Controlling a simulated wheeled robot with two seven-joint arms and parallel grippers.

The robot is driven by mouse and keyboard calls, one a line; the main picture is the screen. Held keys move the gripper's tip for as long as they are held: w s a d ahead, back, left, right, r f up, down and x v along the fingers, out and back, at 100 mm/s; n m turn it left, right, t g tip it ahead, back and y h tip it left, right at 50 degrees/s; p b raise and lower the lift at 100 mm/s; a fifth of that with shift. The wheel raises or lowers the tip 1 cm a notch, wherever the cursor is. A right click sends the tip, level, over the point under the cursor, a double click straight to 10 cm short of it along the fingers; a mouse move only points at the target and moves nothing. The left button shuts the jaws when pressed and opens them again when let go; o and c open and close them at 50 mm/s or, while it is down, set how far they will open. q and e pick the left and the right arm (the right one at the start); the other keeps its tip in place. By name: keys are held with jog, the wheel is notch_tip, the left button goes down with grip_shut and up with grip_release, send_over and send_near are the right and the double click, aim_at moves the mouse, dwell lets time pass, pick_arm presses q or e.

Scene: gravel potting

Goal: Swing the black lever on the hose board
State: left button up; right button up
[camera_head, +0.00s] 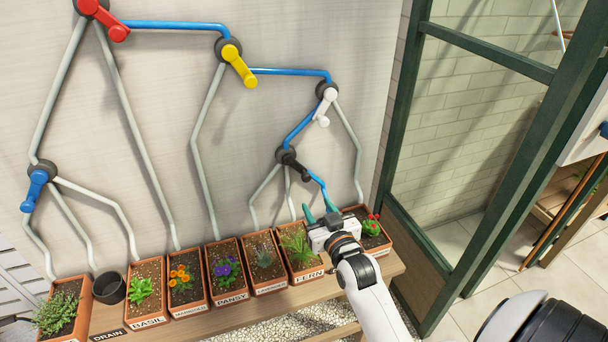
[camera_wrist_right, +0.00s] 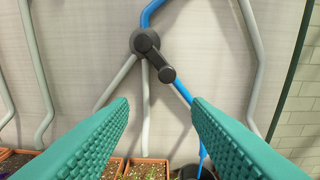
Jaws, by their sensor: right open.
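The black lever (camera_head: 298,167) sits on a round dark hub on the hose board (camera_head: 160,110), pointing down and to the right. In the right wrist view the black lever (camera_wrist_right: 158,62) lies ahead of my fingers and apart from them, between the two fingertips across the picture. My right gripper (camera_head: 318,211) is open and empty, just below and to the right of the lever, in front of the lower blue hose. Its green fingers also show in the right wrist view (camera_wrist_right: 160,108). My left gripper is not in view.
Red (camera_head: 105,20), yellow (camera_head: 240,66), white (camera_head: 324,108) and blue (camera_head: 36,190) levers are on the same board. Planters, such as the fern box (camera_head: 306,275), line the wooden bench (camera_head: 190,326) below. A green-framed glass panel (camera_head: 400,110) stands to the right.

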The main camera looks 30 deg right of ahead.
aim_at(307, 180)
jog(key=shift+t+h, duration=0.3)
jog(key=shift+h, duration=0.1)
jog(key=x, duration=0.8)
jog(key=r+x, duration=0.1)
jog(key=x, duration=0.3)
jog(key=shift+w+d, duration=0.3)
jog(key=shift+d, duration=0.1)
jog(key=shift+c, duration=0.3)
